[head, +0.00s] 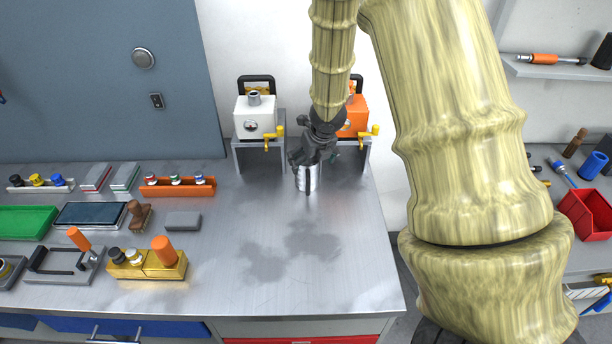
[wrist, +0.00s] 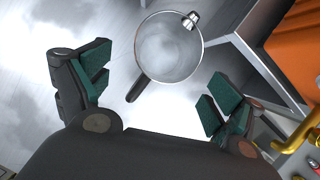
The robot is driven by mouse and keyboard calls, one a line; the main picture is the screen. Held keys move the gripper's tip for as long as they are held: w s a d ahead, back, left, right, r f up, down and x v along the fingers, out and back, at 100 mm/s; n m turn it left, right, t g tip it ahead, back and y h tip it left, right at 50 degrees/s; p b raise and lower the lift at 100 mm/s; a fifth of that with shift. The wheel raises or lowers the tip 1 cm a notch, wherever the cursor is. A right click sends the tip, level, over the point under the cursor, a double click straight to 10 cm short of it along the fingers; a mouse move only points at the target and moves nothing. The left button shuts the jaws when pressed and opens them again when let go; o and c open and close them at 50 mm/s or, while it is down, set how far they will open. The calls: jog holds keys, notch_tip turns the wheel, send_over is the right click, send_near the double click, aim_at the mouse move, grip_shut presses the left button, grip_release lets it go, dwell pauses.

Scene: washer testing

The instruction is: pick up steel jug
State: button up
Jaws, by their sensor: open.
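The steel jug (head: 307,180) stands upright on the metal workbench, just in front of the orange machine's stand. In the wrist view I look down into the open steel jug (wrist: 168,50); its dark handle points down and left, and a small metal piece sits at its upper right rim. My gripper (head: 308,160) is above and around the jug's top in the head view and hides part of it. In the wrist view my gripper (wrist: 160,98) is open, with teal-padded fingers on either side, apart from the jug; the handle end lies between them.
A white machine (head: 255,117) and an orange machine (head: 355,117) stand on grey stands behind the jug. A yellow fixture (head: 147,265), a grey block (head: 183,221) and an orange rack (head: 178,188) lie to the left. The front right of the bench is clear.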

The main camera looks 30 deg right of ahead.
aim_at(310, 167)
jog(key=shift+x, duration=1.05)
jog(key=shift+f, duration=0.15)
jog(key=shift+d+p+x, duration=0.1)
jog(key=shift+p+x, duration=0.25)
jog(key=shift+x, duration=0.3)
jog(key=shift+d+p+x, duration=0.15)
jog(key=shift+p+x, duration=0.15)
jog(key=shift+x, duration=0.35)
jog(key=shift+p+x, duration=0.3)
jog(key=shift+x, duration=0.95)
jog(key=c, duration=1.1)
